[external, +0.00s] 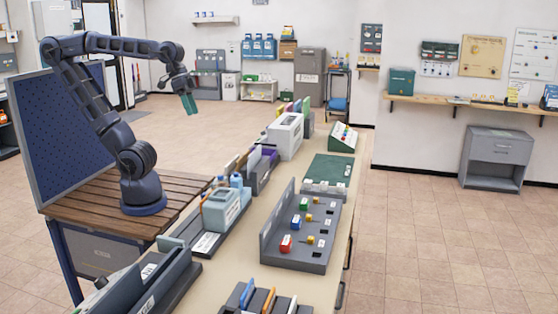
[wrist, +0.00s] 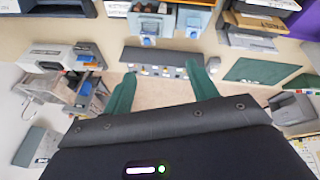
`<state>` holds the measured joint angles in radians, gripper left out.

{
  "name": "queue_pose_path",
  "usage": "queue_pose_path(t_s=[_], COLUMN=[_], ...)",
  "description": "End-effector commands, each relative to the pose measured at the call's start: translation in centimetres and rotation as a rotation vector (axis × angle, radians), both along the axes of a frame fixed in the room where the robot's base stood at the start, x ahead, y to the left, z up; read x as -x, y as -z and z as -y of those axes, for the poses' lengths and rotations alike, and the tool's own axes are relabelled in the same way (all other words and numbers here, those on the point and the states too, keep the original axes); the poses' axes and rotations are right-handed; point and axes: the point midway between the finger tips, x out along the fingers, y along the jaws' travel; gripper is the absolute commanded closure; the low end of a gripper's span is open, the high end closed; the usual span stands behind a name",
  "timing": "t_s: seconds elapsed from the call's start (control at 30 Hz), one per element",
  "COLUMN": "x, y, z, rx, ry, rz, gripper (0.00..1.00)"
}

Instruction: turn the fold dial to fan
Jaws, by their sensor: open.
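My gripper (external: 189,103) hangs in the air at the end of my raised arm, above the floor beyond the wooden bench and left of the long counter. In the wrist view my gripper (wrist: 160,70) has its two green fingers spread wide with nothing between them. I cannot make out a fold dial or a "fan" mark for certain in either view. A white boxy machine (external: 286,137) stands on the far part of the counter; no dial is readable on it. In the wrist view a dark grey bar (wrist: 152,55) with small knob-like parts shows beyond the fingertips, apart from them.
The counter (external: 220,270) carries a grey sloped rack (external: 308,232) with coloured blocks, a green mat (external: 331,170) and a light blue box (external: 221,209). A blue perforated panel (external: 60,130) stands beside my arm. The tiled floor behind is clear.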

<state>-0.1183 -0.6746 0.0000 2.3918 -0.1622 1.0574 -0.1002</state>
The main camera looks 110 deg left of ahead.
Motion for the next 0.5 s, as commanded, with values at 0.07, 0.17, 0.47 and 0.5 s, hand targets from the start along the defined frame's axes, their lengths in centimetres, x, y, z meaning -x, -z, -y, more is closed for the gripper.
queue_pose_path(t_s=[0.07,0.17,0.47,0.5], x=[-1.3,-3.3,-10.4,-11.3], y=[-0.2,-0.6,-2.2,-2.5], z=[-0.5,-1.2,-6.3,-7.3], rx=[0.063,0.167,0.532,0.581], ry=[-0.080,-0.203,-0.635,-0.692], rz=[-0.010,-0.020,-0.031,-0.029], gripper=[0.42,0.42,0.42,0.42])
